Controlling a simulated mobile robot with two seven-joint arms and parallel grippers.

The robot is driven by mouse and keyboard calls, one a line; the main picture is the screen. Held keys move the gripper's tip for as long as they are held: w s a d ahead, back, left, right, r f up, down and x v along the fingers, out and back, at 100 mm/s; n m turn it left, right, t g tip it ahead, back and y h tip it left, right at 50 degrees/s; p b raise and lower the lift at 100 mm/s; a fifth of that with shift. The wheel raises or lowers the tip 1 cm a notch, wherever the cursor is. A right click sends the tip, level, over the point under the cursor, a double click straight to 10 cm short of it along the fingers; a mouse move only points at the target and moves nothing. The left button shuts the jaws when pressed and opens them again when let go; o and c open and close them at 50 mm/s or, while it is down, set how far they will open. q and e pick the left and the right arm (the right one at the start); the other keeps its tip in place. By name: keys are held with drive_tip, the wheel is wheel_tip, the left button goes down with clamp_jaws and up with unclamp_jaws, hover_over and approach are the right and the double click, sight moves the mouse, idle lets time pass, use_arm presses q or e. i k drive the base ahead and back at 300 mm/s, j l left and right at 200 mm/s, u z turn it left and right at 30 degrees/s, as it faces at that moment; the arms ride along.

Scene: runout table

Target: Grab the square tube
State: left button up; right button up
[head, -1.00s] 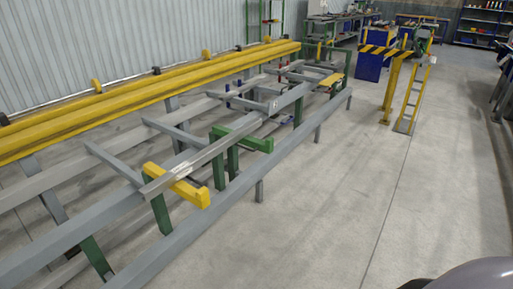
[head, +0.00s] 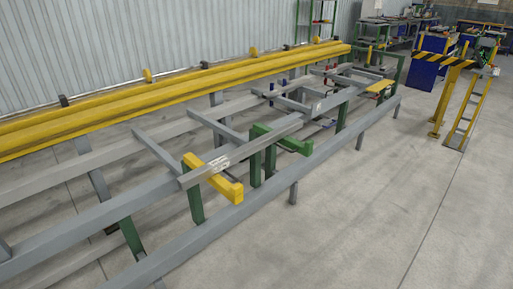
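A grey metal square tube (head: 240,154) with a pale label near its near end lies on the runout table (head: 172,238). It slants from the near left up to the far right. Its near end rests across a yellow support arm (head: 228,192), and farther along it passes over a green support arm (head: 290,143). Neither of my grippers is in view.
Long yellow beams (head: 160,104) run along the back of the table by the corrugated wall. A yellow barrier (head: 445,95) with a striped top and a yellow ladder-like stand (head: 469,112) stand at the right. The concrete floor (head: 370,200) in front is clear.

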sight(195, 176)
drive_tip(key=i+l+u, duration=0.1)
drive_tip(key=i+l, duration=0.2)
drive_tip(key=i+l+u, duration=0.15)
drive_tip(key=i+l, duration=0.15)
drive_tip(key=i+l+u, duration=0.1)
drive_tip(key=i+l, duration=0.2)
drive_tip(key=l, duration=0.2)
drive_tip(key=i+l+u, duration=0.15)
drive_tip(key=l, duration=0.25)
drive_tip(key=i+l+u, duration=0.1)
drive_tip(key=i+l, duration=0.25)
drive_tip(key=i+l+u, duration=0.15)
drive_tip(key=l, duration=0.45)
drive_tip(key=i+l+u, duration=0.1)
drive_tip(key=i+l, duration=0.2)
drive_tip(key=l, duration=0.2)
drive_tip(key=i+l+u, duration=0.15)
drive_tip(key=l, duration=0.35)
